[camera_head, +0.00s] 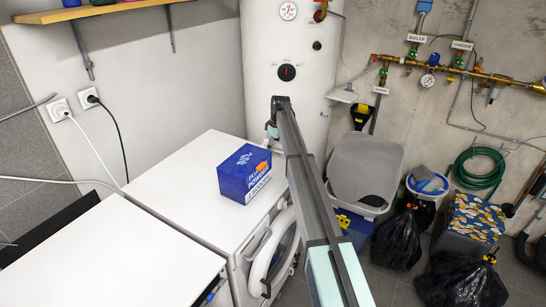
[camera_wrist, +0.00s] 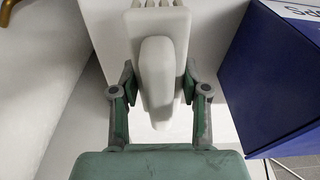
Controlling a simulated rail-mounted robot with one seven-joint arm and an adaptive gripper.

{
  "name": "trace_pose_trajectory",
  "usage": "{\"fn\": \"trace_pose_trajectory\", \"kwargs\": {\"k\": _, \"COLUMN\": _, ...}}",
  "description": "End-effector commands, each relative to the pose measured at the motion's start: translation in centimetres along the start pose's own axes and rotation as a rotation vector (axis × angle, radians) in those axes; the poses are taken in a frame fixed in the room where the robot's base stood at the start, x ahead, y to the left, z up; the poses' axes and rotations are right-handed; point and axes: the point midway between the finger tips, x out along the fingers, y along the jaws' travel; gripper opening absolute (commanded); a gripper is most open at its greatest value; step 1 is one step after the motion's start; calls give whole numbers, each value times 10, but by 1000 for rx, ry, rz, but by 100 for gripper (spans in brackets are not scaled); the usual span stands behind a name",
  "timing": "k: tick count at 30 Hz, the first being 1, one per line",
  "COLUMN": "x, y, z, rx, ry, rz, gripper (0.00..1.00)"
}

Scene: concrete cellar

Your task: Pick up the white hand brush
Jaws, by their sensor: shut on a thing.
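The white hand brush (camera_wrist: 156,58) is in the middle of the wrist view, its handle pointing toward me, with a wider part and pale rounded ends behind it at the top. My gripper (camera_wrist: 158,82) has its two green-lined fingers closed on both sides of the brush. In the head view my gripper (camera_head: 272,130) is mostly hidden behind my arm, at the far end of the white machine's top. The brush can hardly be made out there. I cannot tell whether it still touches the surface beneath.
A blue powder box (camera_head: 245,173) stands on the white washing machine (camera_head: 185,180), close to the right of my gripper in the wrist view (camera_wrist: 275,85). The boiler tank (camera_head: 290,50) rises just behind. A second white machine (camera_head: 110,255) stands at the front left.

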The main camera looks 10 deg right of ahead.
Motion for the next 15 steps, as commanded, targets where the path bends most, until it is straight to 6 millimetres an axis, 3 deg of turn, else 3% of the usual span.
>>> {"fn": "trace_pose_trajectory", "kwargs": {"k": 9, "x": -82, "y": 2, "z": -14, "rx": 0, "ry": 2, "rz": 4, "gripper": 9}}
{"fn": "trace_pose_trajectory", "kwargs": {"k": 15, "x": -122, "y": 1, "z": -19, "rx": 0, "ry": 1, "rz": 2, "gripper": 9}}
